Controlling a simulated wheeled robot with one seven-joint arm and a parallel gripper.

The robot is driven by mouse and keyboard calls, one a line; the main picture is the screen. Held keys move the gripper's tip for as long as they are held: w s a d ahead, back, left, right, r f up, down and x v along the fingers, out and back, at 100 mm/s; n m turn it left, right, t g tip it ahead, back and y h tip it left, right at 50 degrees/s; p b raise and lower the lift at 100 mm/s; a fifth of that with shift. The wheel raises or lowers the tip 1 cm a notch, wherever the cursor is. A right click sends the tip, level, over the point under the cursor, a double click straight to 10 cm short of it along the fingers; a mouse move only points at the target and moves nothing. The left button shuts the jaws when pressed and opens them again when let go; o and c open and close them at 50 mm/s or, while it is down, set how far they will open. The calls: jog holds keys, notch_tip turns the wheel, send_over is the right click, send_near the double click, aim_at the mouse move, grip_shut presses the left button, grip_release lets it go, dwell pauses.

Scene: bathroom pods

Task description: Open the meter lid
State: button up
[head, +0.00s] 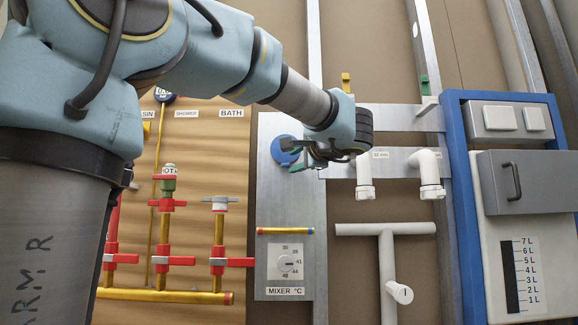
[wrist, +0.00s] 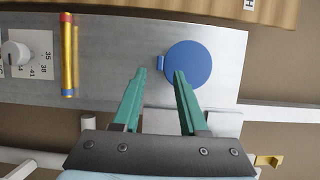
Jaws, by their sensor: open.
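The meter lid appears to be the round blue disc (wrist: 190,60) on the metal panel, with a small blue tab (wrist: 161,63) at its left edge in the wrist view. It looks closed, lying flat over whatever is beneath. In the head view the blue lid (head: 282,150) is partly hidden by my gripper (head: 305,162). In the wrist view my gripper (wrist: 160,74) is open and empty, its two green fingers pointing at the panel. The tab shows between the fingertips, and the right fingertip overlaps the disc's lower left edge. Whether anything touches I cannot tell.
On the same panel are a mixer dial (head: 286,264) and a red-blue-ended brass bar (head: 285,231). Brass pipes with red valves (head: 218,262) stand left. White pipe elbows (head: 428,172) and a blue-framed cabinet (head: 461,200) with a grey drawer (head: 530,180) stand right.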

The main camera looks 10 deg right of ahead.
aim_at(287, 165)
jog(key=shift+x, duration=2.2)
grip_shut()
